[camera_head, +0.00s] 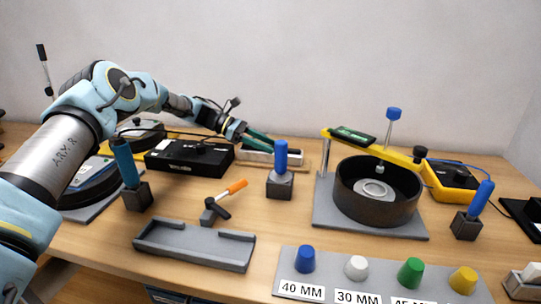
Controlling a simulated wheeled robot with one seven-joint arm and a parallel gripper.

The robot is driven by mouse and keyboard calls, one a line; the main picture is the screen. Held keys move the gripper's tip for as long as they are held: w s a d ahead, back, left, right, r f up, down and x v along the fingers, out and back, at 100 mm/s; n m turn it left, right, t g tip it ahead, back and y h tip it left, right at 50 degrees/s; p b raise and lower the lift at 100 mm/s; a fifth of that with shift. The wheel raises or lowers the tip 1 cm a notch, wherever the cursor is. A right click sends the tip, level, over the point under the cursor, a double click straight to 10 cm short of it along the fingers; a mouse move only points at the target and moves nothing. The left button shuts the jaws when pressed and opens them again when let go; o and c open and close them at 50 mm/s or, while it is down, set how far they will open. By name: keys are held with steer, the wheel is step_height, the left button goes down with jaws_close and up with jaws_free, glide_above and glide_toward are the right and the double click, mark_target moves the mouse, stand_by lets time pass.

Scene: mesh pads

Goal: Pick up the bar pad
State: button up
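I cannot tell for certain which thing is the bar pad. Blue-handled pads on dark square blocks stand upright on the table: one in the middle (280,184), one at the left (137,194), and one at the right (466,224), whose handle leans. My gripper (262,141) reaches in from the left, with its teal fingers just left of and apparently behind the middle pad's handle. The handle partly hides that block. Whether the fingers are open or hold anything is unclear.
A black ring on a grey plate (330,219), with a yellow arm above it, stands right of centre.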

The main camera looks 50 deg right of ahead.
jaws_close()
stand_by(1.1)
